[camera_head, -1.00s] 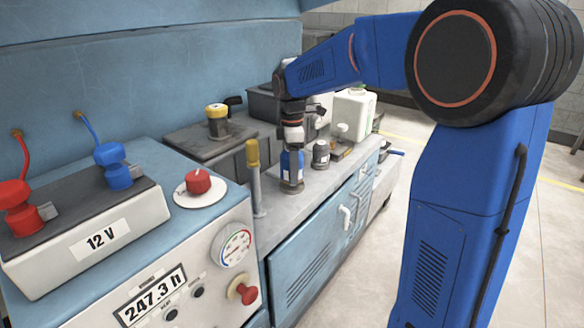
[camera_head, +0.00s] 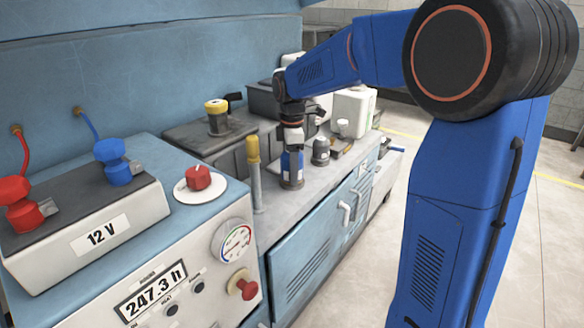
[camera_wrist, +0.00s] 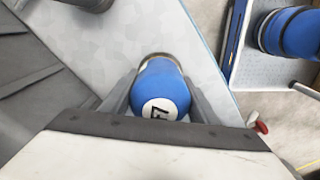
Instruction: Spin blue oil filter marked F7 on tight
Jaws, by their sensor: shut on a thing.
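The blue oil filter marked F7 (camera_head: 290,163) stands upright on a dark round base on the grey bench top. In the wrist view the F7 label shows on the blue filter (camera_wrist: 158,88), between my gripper's two fingers. My gripper (camera_head: 293,143) comes down on it from above and is shut on it; it also shows in the wrist view (camera_wrist: 160,100). Whether the filter's lower edge is seated on its base cannot be told from these views.
A dark grey canister (camera_head: 321,151) stands just right of the filter, with a white jug (camera_head: 352,112) behind. A yellow-handled lever (camera_head: 254,165) rises to the left. A yellow-capped filler (camera_head: 217,115) is farther back. A control panel with a red knob (camera_head: 198,177) fills the near left.

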